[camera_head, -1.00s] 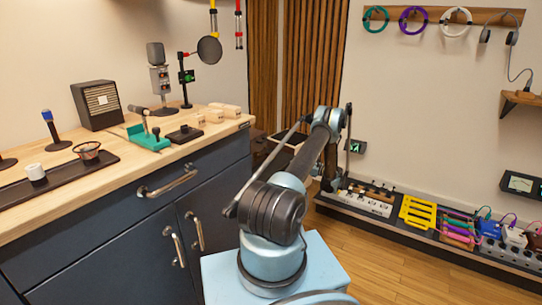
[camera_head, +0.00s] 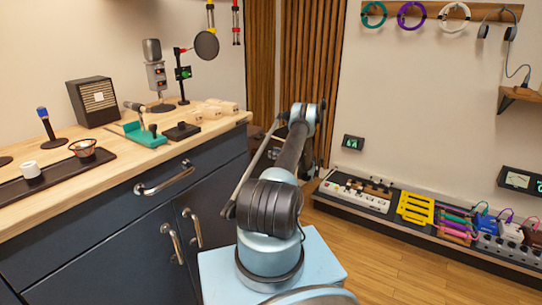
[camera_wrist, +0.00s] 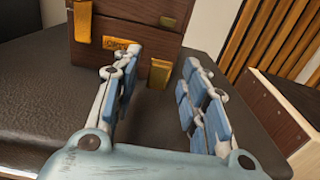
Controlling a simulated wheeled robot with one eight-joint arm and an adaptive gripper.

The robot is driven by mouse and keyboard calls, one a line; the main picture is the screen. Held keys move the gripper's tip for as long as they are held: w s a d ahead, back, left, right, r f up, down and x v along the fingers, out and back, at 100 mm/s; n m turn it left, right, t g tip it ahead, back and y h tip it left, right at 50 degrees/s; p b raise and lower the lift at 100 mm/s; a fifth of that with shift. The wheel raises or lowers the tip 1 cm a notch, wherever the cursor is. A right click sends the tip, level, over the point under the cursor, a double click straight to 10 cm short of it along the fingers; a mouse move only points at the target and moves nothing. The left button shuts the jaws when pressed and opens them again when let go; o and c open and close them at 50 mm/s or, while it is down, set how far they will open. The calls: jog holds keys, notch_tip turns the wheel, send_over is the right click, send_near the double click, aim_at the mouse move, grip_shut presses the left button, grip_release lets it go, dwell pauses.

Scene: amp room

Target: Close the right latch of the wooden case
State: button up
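The wooden case (camera_wrist: 138,28) is dark brown and stands on a dark surface at the top of the wrist view. Its left brass latch (camera_wrist: 82,20) stands upright on the front. A brass label plate (camera_wrist: 120,45) sits between the latches. My gripper (camera_wrist: 158,62) is open, with blue-padded fingers either side of the view of the right latch. Nothing is between the pads, and contact with the case cannot be told. In the head view my arm hides the gripper.
A light wooden slatted panel (camera_wrist: 275,40) and a wooden box (camera_wrist: 275,115) lie right of the gripper in the wrist view. In the head view, a counter (camera_head: 105,165) stands left and a low pedal shelf (camera_head: 375,205) right, with open floor (camera_head: 390,262) before it.

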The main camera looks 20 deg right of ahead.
jog(key=shift+x, duration=1.3)
grip_shut()
jog(key=shift+d, duration=0.1)
jog(key=shift+r, duration=0.2)
jog(key=r+g+h, duration=0.2)
jog(key=g, duration=0.1)
jog(key=shift+w+a+h, duration=0.2)
jog(key=shift+w+h, duration=0.1)
jog(key=shift+w+a+r+g+h, duration=0.2)
jog(key=shift+r+g+h, duration=0.1)
jog(key=shift+g+h, duration=0.3)
jog(key=shift+w+a+r+g+h, duration=0.1)
jog(key=shift+w+r+g+h, duration=0.25)
jog(key=shift+g, duration=0.4)
jog(key=shift+w+a+r+g+h, duration=0.15)
jog(key=shift+r+g+h, duration=0.1)
jog(key=shift+g+h, duration=0.35)
